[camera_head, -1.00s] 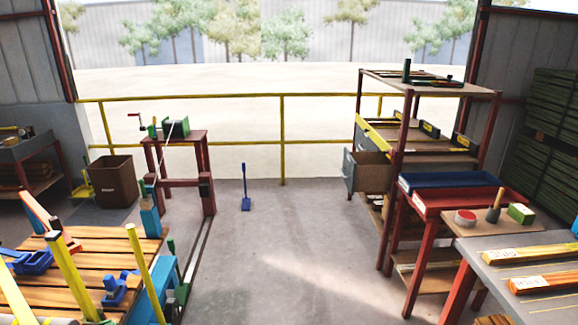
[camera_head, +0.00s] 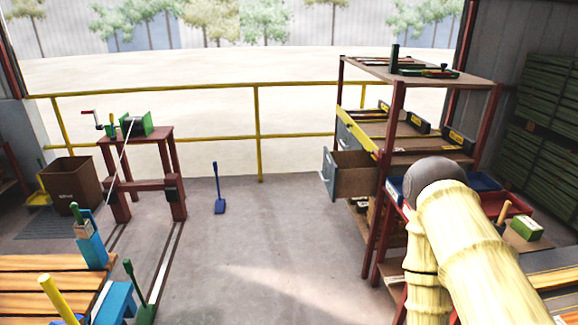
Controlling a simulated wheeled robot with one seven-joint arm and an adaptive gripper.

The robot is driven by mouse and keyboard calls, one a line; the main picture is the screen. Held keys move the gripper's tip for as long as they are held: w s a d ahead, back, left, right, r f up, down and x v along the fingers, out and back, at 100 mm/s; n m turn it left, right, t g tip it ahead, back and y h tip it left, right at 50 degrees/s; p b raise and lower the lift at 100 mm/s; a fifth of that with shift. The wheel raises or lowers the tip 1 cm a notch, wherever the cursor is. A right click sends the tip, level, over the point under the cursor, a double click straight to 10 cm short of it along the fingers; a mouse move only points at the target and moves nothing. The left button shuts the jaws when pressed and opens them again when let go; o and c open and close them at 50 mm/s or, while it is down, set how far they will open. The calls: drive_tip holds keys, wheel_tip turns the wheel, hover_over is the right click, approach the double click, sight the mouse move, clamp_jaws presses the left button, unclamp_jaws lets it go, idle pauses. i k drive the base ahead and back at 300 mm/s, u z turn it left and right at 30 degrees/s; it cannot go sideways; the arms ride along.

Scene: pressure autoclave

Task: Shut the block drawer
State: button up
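An open drawer (camera_head: 356,181) sticks out to the left from the red-framed shelf rack (camera_head: 398,100) on the right. Its front panel is grey and its side is brown. Another grey drawer front (camera_head: 345,137) sits above it, closer to the rack. I cannot read a label on either front. My arm, in a pale yellow ribbed cover with a dark rounded joint, shows at the lower right and hides part of the bench and trays. My gripper is not in view.
Blue and red trays (camera_head: 482,181) and a green block (camera_head: 525,229) lie right of my arm. A wooden slatted table (camera_head: 45,275) and a winch stand (camera_head: 150,133) are at left.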

sight(350, 173)
drive_tip(key=i, duration=1.1)
drive_tip(key=u, duration=0.6)
drive_tip(key=i, duration=0.65)
drive_tip(key=u, duration=0.8)
drive_tip(key=i, duration=0.75)
drive_tip(key=z, duration=0.85)
drive_tip(key=i, duration=0.75)
drive_tip(key=z, duration=0.9)
